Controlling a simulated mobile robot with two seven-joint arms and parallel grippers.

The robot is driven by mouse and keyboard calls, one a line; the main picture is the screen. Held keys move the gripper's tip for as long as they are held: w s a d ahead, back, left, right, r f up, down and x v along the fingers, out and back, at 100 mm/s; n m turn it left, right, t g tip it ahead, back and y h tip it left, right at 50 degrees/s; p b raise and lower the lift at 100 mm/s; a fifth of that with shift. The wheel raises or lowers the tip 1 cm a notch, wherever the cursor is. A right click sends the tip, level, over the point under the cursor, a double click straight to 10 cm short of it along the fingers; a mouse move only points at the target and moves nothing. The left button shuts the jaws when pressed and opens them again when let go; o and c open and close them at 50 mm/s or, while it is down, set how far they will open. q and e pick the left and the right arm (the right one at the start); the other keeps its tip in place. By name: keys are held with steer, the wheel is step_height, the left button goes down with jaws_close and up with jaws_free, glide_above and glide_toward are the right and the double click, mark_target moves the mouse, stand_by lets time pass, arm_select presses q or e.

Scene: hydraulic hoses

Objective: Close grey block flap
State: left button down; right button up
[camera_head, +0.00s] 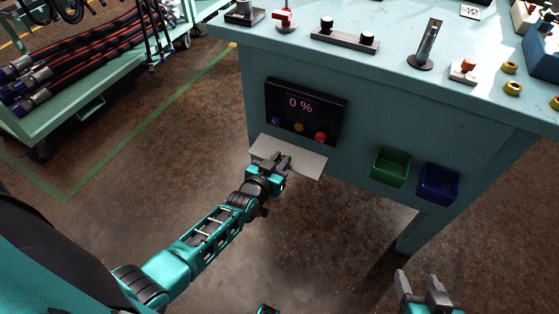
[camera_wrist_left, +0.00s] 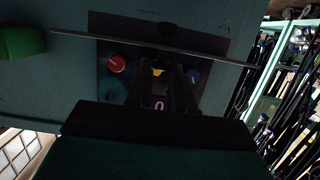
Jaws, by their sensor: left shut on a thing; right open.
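The grey flap (camera_head: 306,163) juts out below a black panel (camera_head: 335,108) on the front of the blue-green bench. In the left wrist view the flap (camera_wrist_left: 215,60) shows as a thin edge across the picture. My left gripper (camera_head: 277,160) is at the flap's outer part, shut on it. In the wrist view my left gripper's fingers (camera_wrist_left: 163,80) overlap the flap's edge, and their exact contact is dark. My right gripper (camera_head: 420,280) is open and empty at the lower right, apart from the bench.
The panel reads 0 % above blue, yellow and red knobs. A green bin (camera_head: 390,166) and a blue bin (camera_head: 438,184) hang right of the flap. A cart with hoses (camera_head: 90,55) stands at upper left. The floor left of the bench is clear.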

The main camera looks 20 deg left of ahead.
arm_select(q)
steer(key=shift+w+r, duration=0.45)
steer(key=shift+r, duration=0.3)
arm_select(e)
steer(key=shift+w+r, duration=0.2)
arm_select(q)
steer(key=c, duration=1.3)
jaws_free()
steer(key=shift+c, duration=0.2)
steer(key=o, duration=0.3)
steer(key=shift+f, duration=0.2)
steer(key=shift+o, duration=0.3)
steer(key=shift+s, duration=0.15)
steer(key=shift+f, duration=0.1)
steer(key=p+v, duration=0.3)
steer(key=v, duration=1)
arm_select(e)
steer(key=shift+s+d+r, duration=0.45)
steer(key=shift+d+r, duration=0.05)
steer(key=shift+d, duration=0.3)
arm_select(q)
steer(key=shift+f, duration=0.15)
